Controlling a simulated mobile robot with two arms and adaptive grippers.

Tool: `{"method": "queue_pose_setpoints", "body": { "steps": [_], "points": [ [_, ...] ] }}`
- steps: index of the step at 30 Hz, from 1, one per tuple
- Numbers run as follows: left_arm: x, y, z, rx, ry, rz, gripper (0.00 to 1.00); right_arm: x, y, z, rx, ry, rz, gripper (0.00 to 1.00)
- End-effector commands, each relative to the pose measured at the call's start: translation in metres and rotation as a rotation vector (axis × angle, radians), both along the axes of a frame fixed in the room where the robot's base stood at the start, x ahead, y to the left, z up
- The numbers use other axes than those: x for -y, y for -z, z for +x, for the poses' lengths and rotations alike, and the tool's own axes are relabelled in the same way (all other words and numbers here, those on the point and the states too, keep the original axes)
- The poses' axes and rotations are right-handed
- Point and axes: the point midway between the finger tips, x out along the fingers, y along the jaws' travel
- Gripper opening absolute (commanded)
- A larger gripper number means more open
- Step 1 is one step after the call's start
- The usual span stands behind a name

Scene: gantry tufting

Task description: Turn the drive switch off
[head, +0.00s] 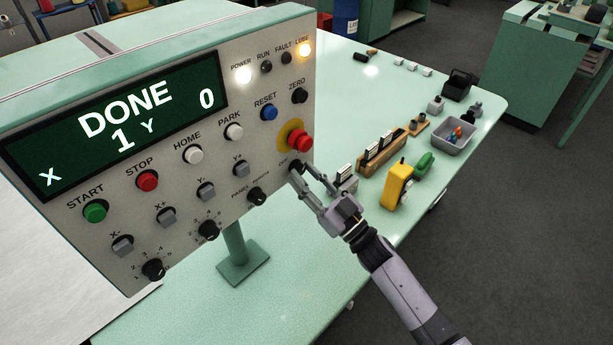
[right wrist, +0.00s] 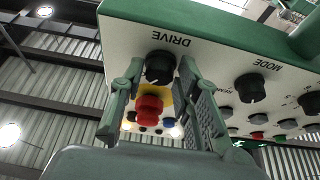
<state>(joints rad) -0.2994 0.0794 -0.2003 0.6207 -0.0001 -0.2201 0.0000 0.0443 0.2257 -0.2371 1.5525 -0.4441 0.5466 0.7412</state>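The drive switch is a black round knob marked DRIVE in the right wrist view (right wrist: 160,66), at the control panel's edge. In the head view the panel (head: 262,130) shows its lower right corner there, where my fingers mostly cover the switch. My right gripper (head: 307,176) is at that corner. In the right wrist view its two fingers (right wrist: 161,78) stand apart on either side of the knob, with a small gap seen at each side. Whether they touch it I cannot tell. My left gripper is not in view.
A red emergency button (head: 299,141) on a yellow ring sits just above the switch. The screen (head: 120,125) reads DONE, X 1, Y 0. The POWER and LUBE lamps are lit. A yellow tool (head: 396,187) and a grey bin (head: 453,138) stand on the table to the right.

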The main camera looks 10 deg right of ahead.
Motion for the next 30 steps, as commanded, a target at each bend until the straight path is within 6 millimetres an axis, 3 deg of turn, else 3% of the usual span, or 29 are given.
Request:
{"method": "queue_pose_setpoints", "body": {
  "steps": [12,22,30],
  "points": [
    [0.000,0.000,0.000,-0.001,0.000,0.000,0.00,0.000,0.000,0.000,0.000,0.000,0.000,0.00],
    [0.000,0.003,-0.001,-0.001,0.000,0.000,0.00,0.001,0.001,0.000,0.021,-0.001,-0.034,0.00],
    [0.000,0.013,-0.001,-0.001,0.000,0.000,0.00,0.002,0.002,0.001,0.113,-0.002,-0.172,0.00]
  ]
}}
